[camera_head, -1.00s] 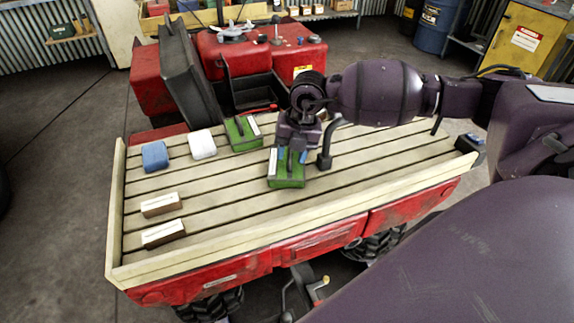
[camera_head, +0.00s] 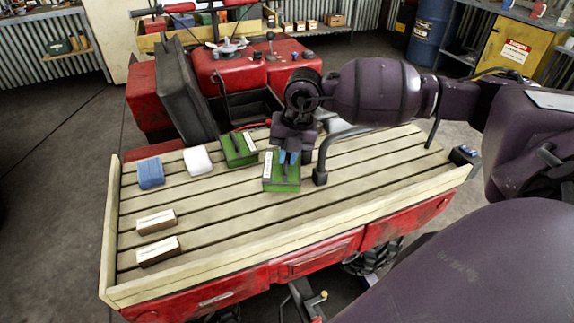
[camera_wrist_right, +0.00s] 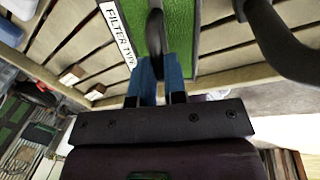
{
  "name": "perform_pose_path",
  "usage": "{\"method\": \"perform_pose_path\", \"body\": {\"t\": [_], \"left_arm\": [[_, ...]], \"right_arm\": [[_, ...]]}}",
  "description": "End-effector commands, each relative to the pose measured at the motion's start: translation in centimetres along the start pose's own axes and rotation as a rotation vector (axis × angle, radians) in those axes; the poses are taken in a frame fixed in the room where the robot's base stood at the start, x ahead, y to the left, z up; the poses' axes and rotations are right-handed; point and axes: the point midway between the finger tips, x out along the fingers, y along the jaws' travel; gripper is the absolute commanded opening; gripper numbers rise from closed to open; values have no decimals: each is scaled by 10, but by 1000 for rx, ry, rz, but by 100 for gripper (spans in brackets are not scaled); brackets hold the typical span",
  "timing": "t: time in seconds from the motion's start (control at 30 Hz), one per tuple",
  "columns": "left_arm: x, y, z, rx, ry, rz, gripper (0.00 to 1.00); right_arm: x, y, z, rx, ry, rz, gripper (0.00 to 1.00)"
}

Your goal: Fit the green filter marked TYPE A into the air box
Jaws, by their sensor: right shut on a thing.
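My right gripper (camera_head: 289,157) is shut on the black handle on top of a green filter (camera_head: 282,183). Its blue fingertips (camera_wrist_right: 160,78) pinch this handle in the right wrist view. The held filter (camera_wrist_right: 182,35) has a white label (camera_wrist_right: 118,32) reading "FILTER TYPE"; its letter is hidden. It seems to hang a little above the slatted bed. A second green filter (camera_head: 240,158) with a black handle and white label stands behind it to the left; its letter is too small to read. A black open box (camera_head: 258,106), probably the air box, is on the red vehicle behind the bed.
The slatted bed (camera_head: 215,245) has raised pale rails. A blue block (camera_head: 151,173), a white block (camera_head: 198,160) and two small boxes (camera_head: 156,222) stand on its left. A black seat (camera_head: 183,90) rises left of the box. The bed's front middle is clear.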

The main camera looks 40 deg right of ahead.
Motion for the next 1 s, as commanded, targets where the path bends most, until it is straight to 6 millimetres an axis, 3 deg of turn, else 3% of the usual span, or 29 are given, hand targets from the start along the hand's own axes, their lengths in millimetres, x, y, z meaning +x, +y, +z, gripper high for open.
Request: {"method": "perform_pose_path", "body": {"t": [0.2,0.5,0.7,1.0], "left_arm": [[-2,0,0,-1,-3,-1,0],[-1,0,-2,0,1,0,0],[0,0,-4,0,5,0,0],[1,0,-6,1,9,1,0]], "right_arm": [[-59,12,1,-2,-7,3,0],[-125,25,0,-1,-6,3,0],[-149,30,0,0,-2,1,0],[-157,32,0,-6,-1,1,0]]}}
